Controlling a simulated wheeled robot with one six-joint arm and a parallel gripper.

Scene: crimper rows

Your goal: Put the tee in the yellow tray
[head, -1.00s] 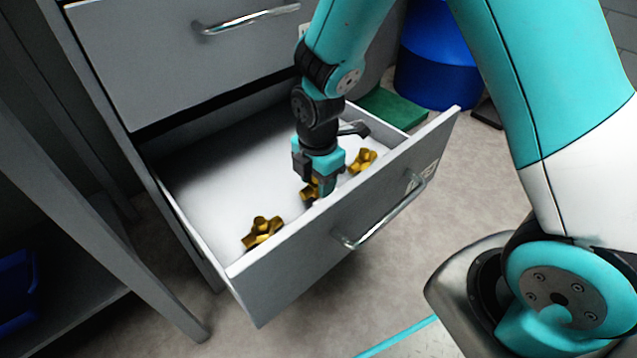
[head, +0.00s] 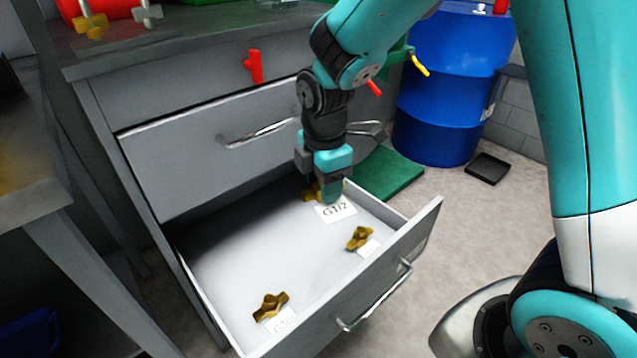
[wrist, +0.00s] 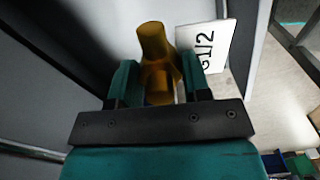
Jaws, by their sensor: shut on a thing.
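The tee is a brass-coloured fitting (head: 312,192); it is between the fingers of my gripper (head: 324,194) and held above the open drawer (head: 235,255). In the wrist view the fitting (wrist: 156,60) stands out beyond both teal fingertips (wrist: 158,85). A white card reading G1/2 (head: 336,209) is right beside it and also shows in the wrist view (wrist: 207,46). Two other brass fittings, one at the front left (head: 270,306) and one at the right (head: 359,238), lie in the drawer beside white cards. I cannot make out a yellow tray in these views.
A closed drawer (head: 190,170) with a bar handle is behind my gripper. The open drawer's front panel (head: 400,255) stands up at the right. A green slab (head: 388,175), blue barrel (head: 445,90) and black tray (head: 488,168) are on the floor. Fittings stand on the worktop (head: 190,35).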

